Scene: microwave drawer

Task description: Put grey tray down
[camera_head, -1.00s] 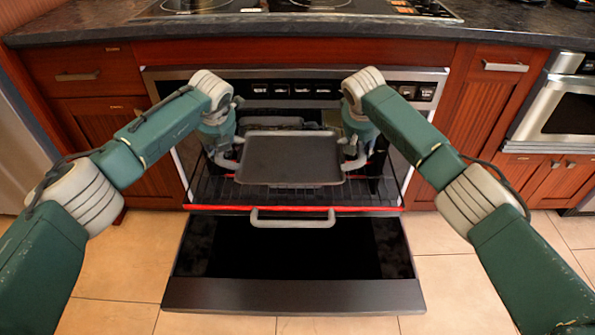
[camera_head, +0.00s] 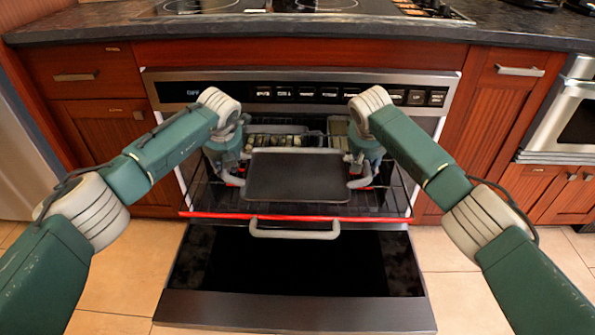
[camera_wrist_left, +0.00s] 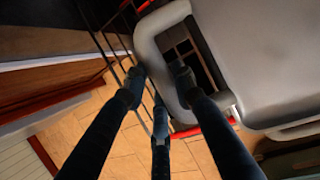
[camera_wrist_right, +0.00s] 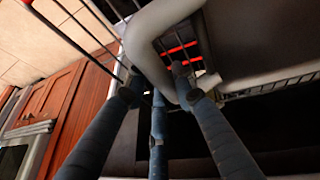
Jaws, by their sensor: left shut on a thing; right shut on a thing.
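The grey tray (camera_head: 297,176) is a flat dark rectangle with a pale loop handle at each side, roughly level over the wire oven rack (camera_head: 395,200). My left gripper (camera_head: 234,178) is shut on its left handle; the left wrist view shows that handle (camera_wrist_left: 150,50) between the dark fingers. My right gripper (camera_head: 361,178) is shut on its right handle, which also shows between the fingers in the right wrist view (camera_wrist_right: 145,40). The tray hides the middle of the rack. I cannot tell whether the tray touches it.
The rack's red front bar (camera_head: 300,217) stands out over the oven door handle (camera_head: 294,234). The open oven door (camera_head: 296,309) lies folded down in front. The control panel (camera_head: 340,94) and stone counter (camera_head: 110,25) are above and behind. Wooden cabinets (camera_head: 112,138) flank the oven.

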